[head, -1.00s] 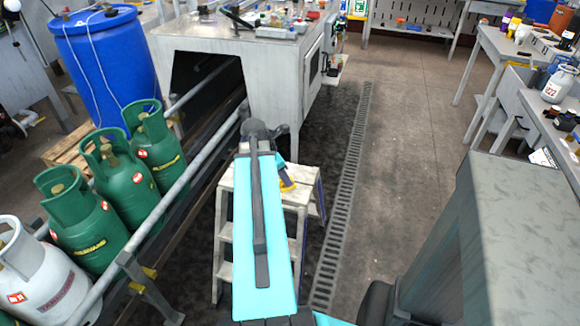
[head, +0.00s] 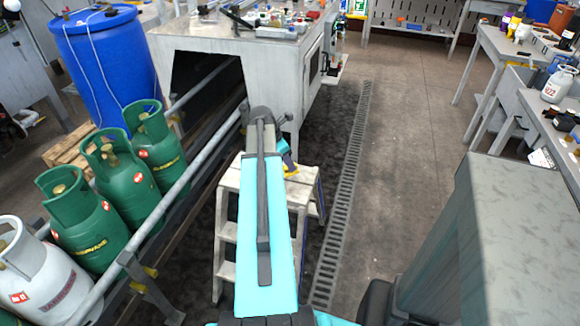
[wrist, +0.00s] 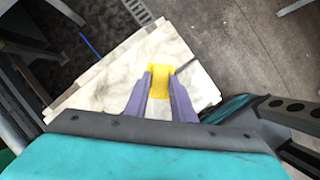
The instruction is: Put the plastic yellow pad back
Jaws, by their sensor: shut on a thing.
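The yellow pad (wrist: 160,83) is between the two purple-grey fingers of my gripper (wrist: 160,77) in the wrist view. My gripper is shut on it. Behind the pad is the pale, worn top of the step stool (wrist: 105,82). I cannot tell whether the pad touches the stool or is above it. In the head view the step stool (head: 229,178) stands beneath my arm, and a bit of the yellow pad (head: 290,168) shows beside the arm. The arm hides much of the gripper there.
A metal rail and green gas cylinders (head: 108,172) line the left side, with a white cylinder (head: 40,275) in front. A grey machine (head: 235,60) stands behind the stool. A drain grate (head: 345,190) runs along open floor on the right.

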